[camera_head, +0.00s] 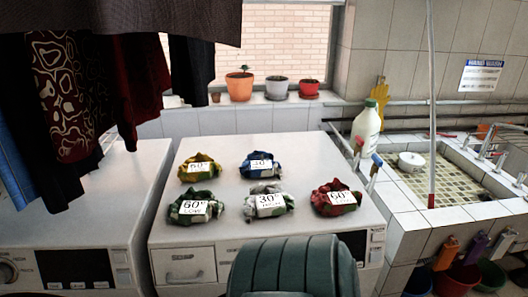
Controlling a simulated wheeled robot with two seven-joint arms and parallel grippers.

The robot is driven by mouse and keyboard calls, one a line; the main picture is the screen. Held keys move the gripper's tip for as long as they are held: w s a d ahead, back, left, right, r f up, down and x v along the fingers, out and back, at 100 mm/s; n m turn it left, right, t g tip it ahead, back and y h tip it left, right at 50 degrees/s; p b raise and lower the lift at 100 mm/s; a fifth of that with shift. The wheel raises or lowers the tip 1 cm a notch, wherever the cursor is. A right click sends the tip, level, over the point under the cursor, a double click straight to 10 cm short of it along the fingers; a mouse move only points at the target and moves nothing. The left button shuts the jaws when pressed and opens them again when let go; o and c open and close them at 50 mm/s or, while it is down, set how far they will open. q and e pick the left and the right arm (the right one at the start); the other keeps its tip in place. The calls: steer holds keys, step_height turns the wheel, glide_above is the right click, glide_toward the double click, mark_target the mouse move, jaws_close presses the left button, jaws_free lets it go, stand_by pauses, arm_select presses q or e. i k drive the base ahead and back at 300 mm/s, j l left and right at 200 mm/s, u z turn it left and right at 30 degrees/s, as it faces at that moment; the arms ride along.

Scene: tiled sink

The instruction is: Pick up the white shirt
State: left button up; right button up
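The white shirt appears to be the crumpled white-grey cloth (250,207) at the front middle of the white washing machine top. A white label reading 30° lies over it and hides part of it. Other crumpled cloths with labels lie around it: yellow (186,175), blue (246,168), green (178,214) and red (322,207). The white cloth lies between the green and red ones, with small gaps. Neither of my grippers is in view.
A dark green ribbed object (290,268) rises in front of the washing machine (230,232). A detergent bottle (366,128) stands at the back right, beside the tiled sink (462,213). Dark clothes (65,95) hang at the left. Flowerpots (239,88) line the sill.

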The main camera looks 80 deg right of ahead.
mark_target(267, 199)
steer(key=z, duration=2.5)
